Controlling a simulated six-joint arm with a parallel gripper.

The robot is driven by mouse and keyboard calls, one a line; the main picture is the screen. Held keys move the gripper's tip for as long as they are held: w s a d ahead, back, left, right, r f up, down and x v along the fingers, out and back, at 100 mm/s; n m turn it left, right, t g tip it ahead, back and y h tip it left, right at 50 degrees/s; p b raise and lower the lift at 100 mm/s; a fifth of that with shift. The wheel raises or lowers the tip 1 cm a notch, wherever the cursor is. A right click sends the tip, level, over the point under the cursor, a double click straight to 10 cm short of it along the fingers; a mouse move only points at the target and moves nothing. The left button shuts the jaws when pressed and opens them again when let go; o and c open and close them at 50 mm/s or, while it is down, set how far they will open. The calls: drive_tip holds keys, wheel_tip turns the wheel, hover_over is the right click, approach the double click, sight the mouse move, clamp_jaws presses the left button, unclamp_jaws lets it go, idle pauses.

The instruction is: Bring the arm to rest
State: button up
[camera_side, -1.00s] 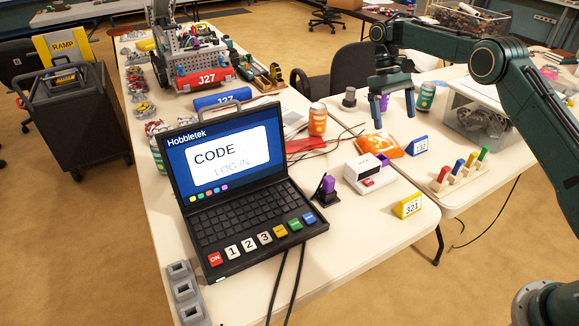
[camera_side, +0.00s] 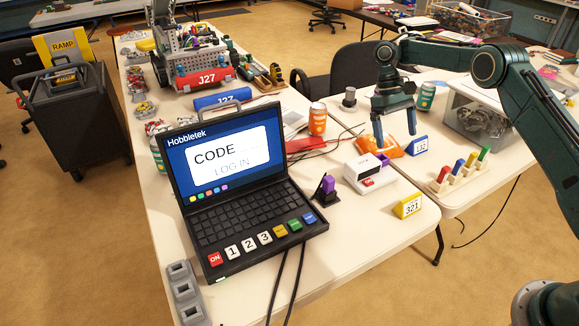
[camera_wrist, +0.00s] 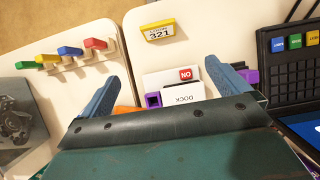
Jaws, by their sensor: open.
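My gripper (camera_side: 395,126) is open and empty in the side view, its two blue fingers pointing down above the orange packet on the table. In the wrist view my gripper (camera_wrist: 170,85) shows its blue fingers spread wide with nothing held between them. The white dock box (camera_side: 366,173) stands just in front of and left of it in the side view. It also shows between the fingers in the wrist view (camera_wrist: 184,92). The fingertips appear apart from the things below.
A laptop (camera_side: 245,190) showing "CODE LOG IN" stands on the table. A yellow 321 tag (camera_side: 408,206), a blue 132 tag (camera_side: 415,146), an orange can (camera_side: 318,119) and a green can (camera_side: 426,96) stand around. A clear bin (camera_side: 478,118) and colored pegs (camera_side: 458,171) are at right.

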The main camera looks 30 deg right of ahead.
drive_tip(key=shift+x, duration=2.1)
drive_tip(key=shift+r, duration=0.15)
drive_tip(key=v, duration=0.9)
drive_tip(key=shift+r, duration=0.2)
idle(1.1)
drive_tip(key=shift+w, duration=0.15)
